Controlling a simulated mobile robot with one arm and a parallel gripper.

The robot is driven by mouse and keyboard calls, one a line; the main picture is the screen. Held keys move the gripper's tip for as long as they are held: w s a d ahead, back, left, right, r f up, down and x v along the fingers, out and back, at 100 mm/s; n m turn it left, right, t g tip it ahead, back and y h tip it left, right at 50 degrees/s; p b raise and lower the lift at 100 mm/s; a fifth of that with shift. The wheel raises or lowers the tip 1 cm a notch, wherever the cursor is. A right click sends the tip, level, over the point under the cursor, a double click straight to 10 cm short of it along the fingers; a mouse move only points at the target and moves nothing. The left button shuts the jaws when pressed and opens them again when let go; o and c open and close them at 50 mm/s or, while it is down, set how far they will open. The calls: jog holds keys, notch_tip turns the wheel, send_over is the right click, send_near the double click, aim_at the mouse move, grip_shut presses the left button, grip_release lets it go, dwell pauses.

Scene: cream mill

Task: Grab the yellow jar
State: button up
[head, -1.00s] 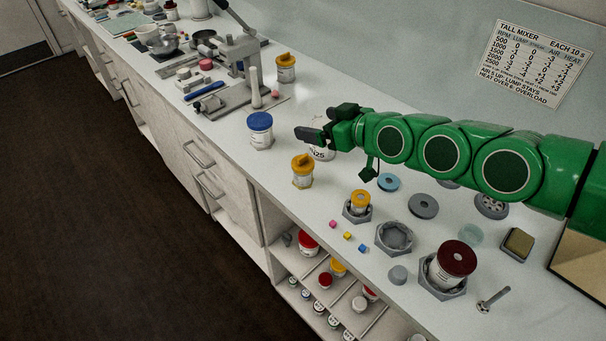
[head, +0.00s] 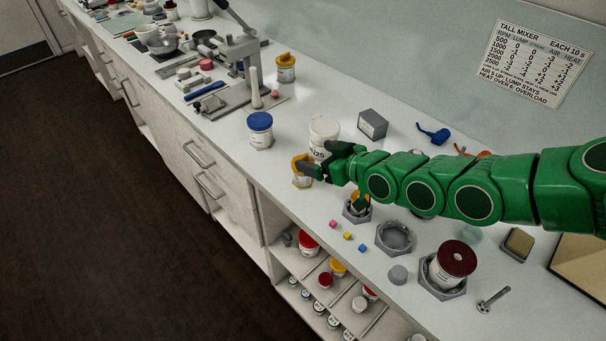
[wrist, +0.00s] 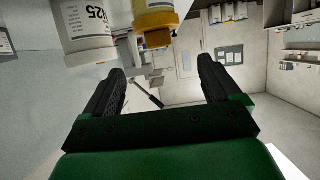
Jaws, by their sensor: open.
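A yellow-lidded jar (head: 300,180) stands on the white counter near its front edge. My gripper (head: 324,161) is open and empty, and a dark finger overlaps the jar's top right side in the head view. In the wrist view the yellow jar (wrist: 155,19) is upside down at the top, ahead of the gap between the open fingers (wrist: 160,70). I cannot tell whether a finger touches it. Other yellow-lidded jars stand at the back (head: 286,70) and in a hexagonal holder (head: 356,197), partly hidden by my arm.
A white-lidded jar (head: 325,128) stands close behind the yellow jar; it also shows in the wrist view (wrist: 84,25). A blue-lidded jar (head: 260,130) is to the left. A dark-red-lidded jar (head: 453,262) sits in a holder at right.

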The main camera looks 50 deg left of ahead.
aim_at(304, 158)
jog(key=shift+f, duration=0.9)
jog(key=shift+x, duration=3.9)
jog(key=shift+c, duration=0.4)
jog(key=c, duration=1.3)
